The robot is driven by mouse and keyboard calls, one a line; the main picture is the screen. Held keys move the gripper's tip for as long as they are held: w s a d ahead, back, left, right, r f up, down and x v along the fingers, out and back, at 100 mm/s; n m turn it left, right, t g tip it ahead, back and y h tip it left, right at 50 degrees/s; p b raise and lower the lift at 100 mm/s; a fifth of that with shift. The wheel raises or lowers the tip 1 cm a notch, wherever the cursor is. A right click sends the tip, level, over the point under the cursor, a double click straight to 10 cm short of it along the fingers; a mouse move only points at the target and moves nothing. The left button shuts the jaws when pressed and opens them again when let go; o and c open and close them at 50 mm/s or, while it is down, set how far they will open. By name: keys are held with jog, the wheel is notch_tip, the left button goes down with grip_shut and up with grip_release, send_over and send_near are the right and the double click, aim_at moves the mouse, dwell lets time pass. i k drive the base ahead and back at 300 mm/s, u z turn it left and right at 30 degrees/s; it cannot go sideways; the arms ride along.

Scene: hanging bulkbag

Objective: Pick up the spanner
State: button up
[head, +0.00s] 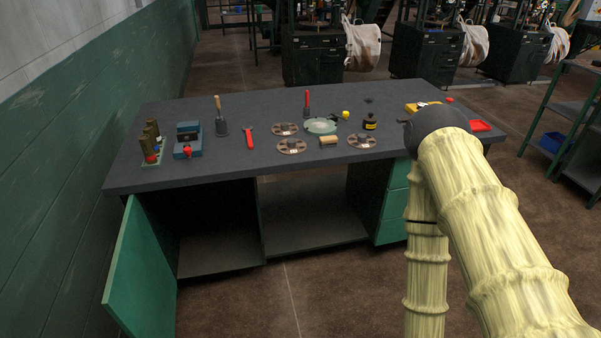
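A red tool that looks like the spanner (249,138) lies flat on the dark workbench top (220,162), left of the middle. It lies between a dark holder with a wooden-handled tool (221,121) and two round brown discs. My arm reaches in from the lower right, in pale yellow sleeves, and a dark joint covers the right part of the bench. My gripper does not show, so I cannot see its fingers.
A blue vise-like block (187,140) and a green rack (152,155) stand at the bench's left. Discs (291,146), a green dish (320,126) and a dark bottle (370,122) occupy the middle. A green cabinet door (140,265) hangs open below. The bench's front-left strip is clear.

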aim_at(248, 130)
jog(key=z, duration=1.4)
jog(key=i, duration=0.9)
jog(key=u, duration=2.15)
